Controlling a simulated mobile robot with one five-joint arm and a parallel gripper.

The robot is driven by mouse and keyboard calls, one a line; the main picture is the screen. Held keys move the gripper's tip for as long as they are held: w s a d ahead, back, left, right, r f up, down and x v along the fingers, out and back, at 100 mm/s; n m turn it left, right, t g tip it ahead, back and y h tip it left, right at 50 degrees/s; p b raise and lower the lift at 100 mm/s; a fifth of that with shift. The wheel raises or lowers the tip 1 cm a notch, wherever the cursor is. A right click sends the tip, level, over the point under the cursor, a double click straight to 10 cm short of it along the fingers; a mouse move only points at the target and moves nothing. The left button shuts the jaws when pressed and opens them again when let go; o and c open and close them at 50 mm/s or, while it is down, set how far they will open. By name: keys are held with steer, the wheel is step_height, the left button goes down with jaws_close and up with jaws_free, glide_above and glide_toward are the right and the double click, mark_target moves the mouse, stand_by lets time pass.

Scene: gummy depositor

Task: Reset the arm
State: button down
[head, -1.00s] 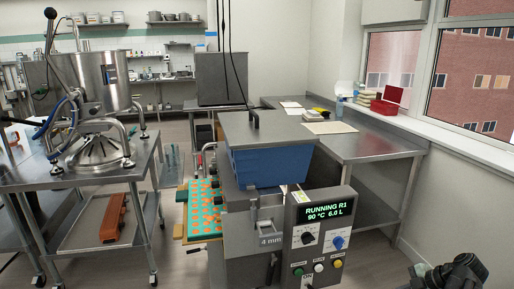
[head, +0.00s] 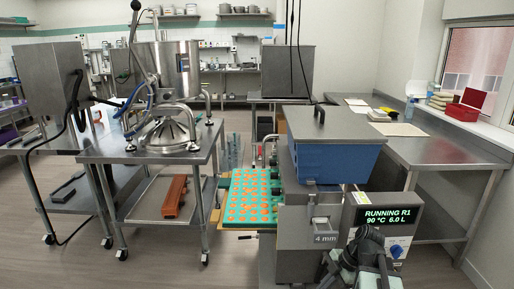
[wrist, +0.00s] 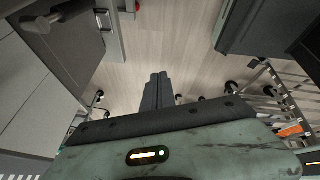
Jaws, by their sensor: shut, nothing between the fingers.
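My gripper (wrist: 157,90) shows in the wrist view with its two dark fingers together, empty, over the wooden floor. In the head view my folded arm is at the bottom right, in front of the machine's control panel; the fingers cannot be made out there. The gummy depositor (head: 305,225) stands right of centre with a blue hopper (head: 330,163) under a grey lid. Its display (head: 387,218) reads "RUNNING R1, 90 °C 6.0 L". A green mould tray (head: 251,198) with orange cavities sits at its left side.
A steel cart (head: 150,150) with a metal kettle (head: 166,72) stands left of the depositor, an orange-brown part (head: 175,197) on its lower shelf. A steel counter (head: 440,151) runs along the right wall. Open floor (head: 165,268) lies at the front left.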

steer(key=s+a+f+m+g+h, duration=0.1)
steer(key=a+f+m+h, duration=0.15)
steer(key=a+m, duration=0.7)
step_height(320, 180, up, 13)
steer(key=d+m+h+p, duration=0.1)
steer(key=m+h+p, duration=0.1)
steer(key=m+p, duration=0.9)
steer(key=shift+s+h+p, duration=0.15)
steer(key=shift+h+p, duration=0.2)
steer(key=shift+p, duration=0.6)
steer(key=shift+m, duration=0.25)
